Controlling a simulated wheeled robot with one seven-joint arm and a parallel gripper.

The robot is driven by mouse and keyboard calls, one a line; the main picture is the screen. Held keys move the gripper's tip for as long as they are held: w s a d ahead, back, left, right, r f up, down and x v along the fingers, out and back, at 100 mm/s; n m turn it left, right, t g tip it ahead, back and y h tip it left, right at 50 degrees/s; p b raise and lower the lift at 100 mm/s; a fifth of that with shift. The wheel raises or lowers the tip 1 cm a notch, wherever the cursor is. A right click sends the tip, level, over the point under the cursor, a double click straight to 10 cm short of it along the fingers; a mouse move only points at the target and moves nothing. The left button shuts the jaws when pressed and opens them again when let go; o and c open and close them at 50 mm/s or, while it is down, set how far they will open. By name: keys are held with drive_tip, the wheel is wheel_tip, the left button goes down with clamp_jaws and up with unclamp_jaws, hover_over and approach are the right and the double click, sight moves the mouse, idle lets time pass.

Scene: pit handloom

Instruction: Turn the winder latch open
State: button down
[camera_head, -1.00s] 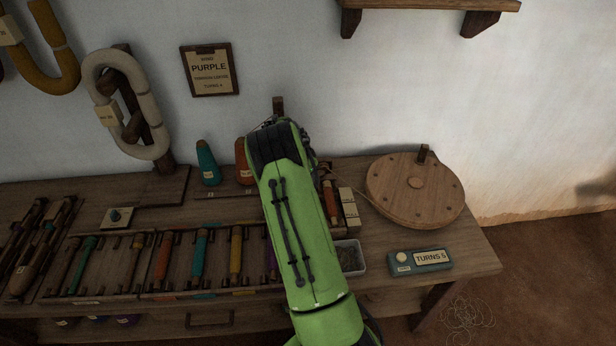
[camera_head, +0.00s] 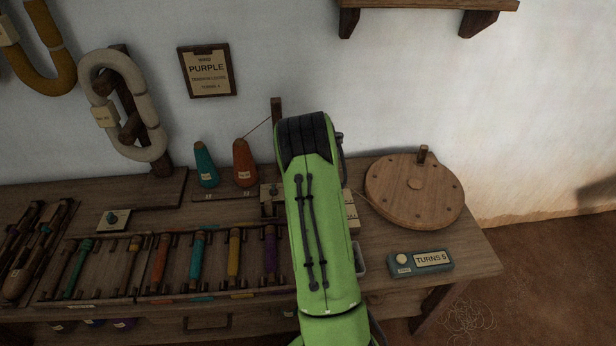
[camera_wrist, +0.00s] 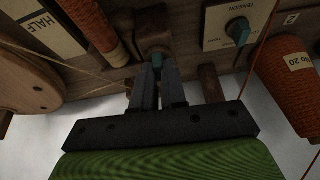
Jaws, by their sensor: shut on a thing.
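In the wrist view my gripper (camera_wrist: 157,72) has its two dark fingers close together. They are shut on a small part at the winder, which looks like the winder latch (camera_wrist: 153,42); the fingers cover much of it, so its angle is unclear. An orange-wound bobbin (camera_wrist: 95,28) sits beside it on the left. In the head view my green arm hides the gripper and the latch. The round wooden winder wheel (camera_head: 415,190) stands to the right of my arm, and its edge also shows in the wrist view (camera_wrist: 30,80).
A tension plate with a teal knob (camera_wrist: 238,32) and an orange thread cone (camera_wrist: 285,75) are close to the fingers. A teal cone (camera_head: 206,165), a bobbin rack (camera_head: 120,292) and a turns counter (camera_head: 421,262) are on the bench (camera_head: 470,268). A wall shelf (camera_head: 430,5) is above.

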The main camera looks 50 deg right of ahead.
drive_tip(key=shift+n, duration=0.4)
drive_tip(key=c, duration=1.2)
unclamp_jaws()
drive_tip(key=shift+r, duration=0.15)
drive_tip(key=p+v, duration=0.2)
drive_tip(key=v, duration=0.5)
drive_tip(key=p+v, duration=0.2)
drive_tip(key=v, duration=0.6)
drive_tip(key=shift+s+r, duration=0.2)
drive_tip(key=shift+s, duration=0.1)
